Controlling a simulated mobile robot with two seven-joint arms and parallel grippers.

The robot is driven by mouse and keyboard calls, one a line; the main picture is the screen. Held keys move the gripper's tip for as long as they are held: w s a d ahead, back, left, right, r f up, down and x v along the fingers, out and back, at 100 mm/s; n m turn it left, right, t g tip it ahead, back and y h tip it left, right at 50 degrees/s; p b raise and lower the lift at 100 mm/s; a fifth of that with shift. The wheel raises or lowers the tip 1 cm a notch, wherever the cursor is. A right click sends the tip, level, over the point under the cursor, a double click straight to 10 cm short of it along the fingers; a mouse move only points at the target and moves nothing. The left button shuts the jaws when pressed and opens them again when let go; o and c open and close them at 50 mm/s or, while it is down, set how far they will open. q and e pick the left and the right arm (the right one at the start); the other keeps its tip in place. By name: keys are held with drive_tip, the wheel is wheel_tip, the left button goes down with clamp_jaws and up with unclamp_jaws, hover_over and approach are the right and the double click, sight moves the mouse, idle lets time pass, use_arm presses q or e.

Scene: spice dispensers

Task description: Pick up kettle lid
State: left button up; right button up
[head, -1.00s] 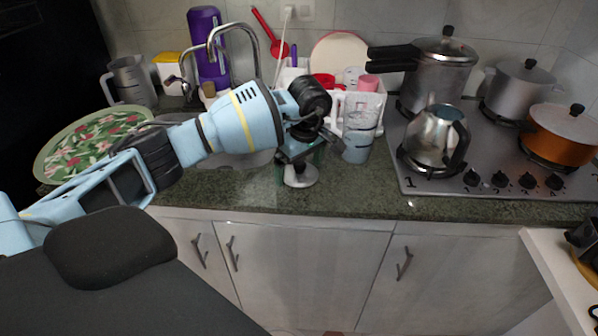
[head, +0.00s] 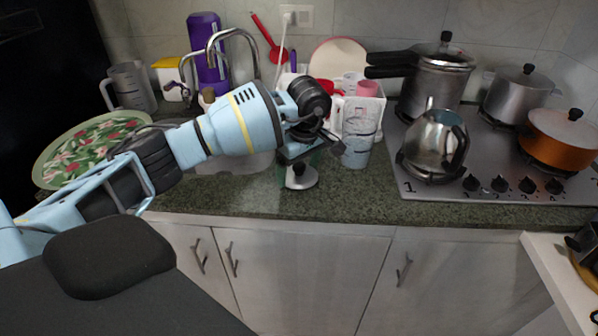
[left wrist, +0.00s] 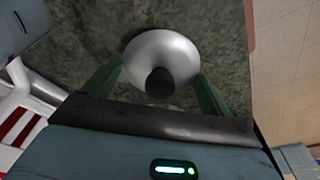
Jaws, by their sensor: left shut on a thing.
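The kettle lid (head: 303,181) is a small silver dome with a black knob, on the green stone counter in front of the sink. It also shows in the left wrist view (left wrist: 170,50), with its dark knob towards me. My left gripper (head: 300,166) points down over the lid, with one green finger on each side of it. It is shut on the lid; the exact finger contact is partly hidden. The lid looks at counter level; I cannot tell whether it is clear of the surface. The silver kettle (head: 435,142) stands on the stove at the right. My right gripper is not in view.
A clear measuring cup (head: 358,145) stands just right of the gripper, before a white rack (head: 378,100) of cups. The tap (head: 235,35) and purple bottle (head: 205,60) are behind my arm. The stove (head: 415,185) holds several pots. Counter front (head: 350,205) is clear.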

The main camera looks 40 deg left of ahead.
use_arm(q)
wheel_tip(320, 180, up, 3)
drive_tip(key=shift+f, duration=0.2)
drive_tip(key=s+d+r, duration=0.1)
drive_tip(key=s+d, duration=0.9)
drive_tip(key=d, duration=0.2)
drive_tip(key=shift+s+d+r+b, duration=0.15)
drive_tip(key=shift+b, duration=0.2)
drive_tip(key=shift+r, duration=0.1)
